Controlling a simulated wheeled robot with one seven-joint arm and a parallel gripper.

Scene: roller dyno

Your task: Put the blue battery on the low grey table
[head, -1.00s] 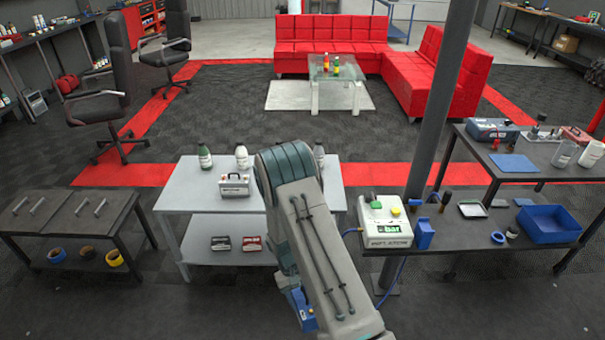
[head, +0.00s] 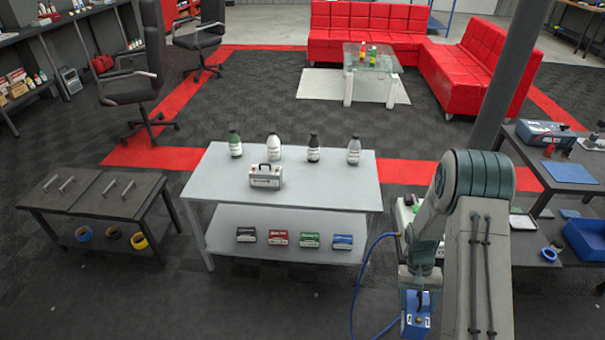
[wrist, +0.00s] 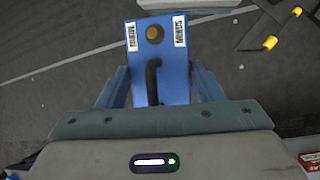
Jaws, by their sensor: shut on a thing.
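The blue battery (head: 415,322), a blue box with a black handle, hangs in my gripper (head: 416,292) at the lower right of the head view. In the wrist view the battery (wrist: 160,50) shows a round brown-yellow knob and two white labels, and my gripper (wrist: 160,88) is shut on it from both sides. Dark floor shows around it. The light grey table (head: 335,185) stands left of my gripper, apart from it, with a lower shelf (head: 290,256). A lower dark grey table (head: 95,200) stands at the far left.
The light grey table bears several bottles (head: 274,148) and a white case (head: 266,177); its top right front is clear. Its shelf holds several small packs (head: 277,237). A blue hose (head: 362,275) hangs near my arm. A grey post (head: 505,75) and a dark bench stand at right.

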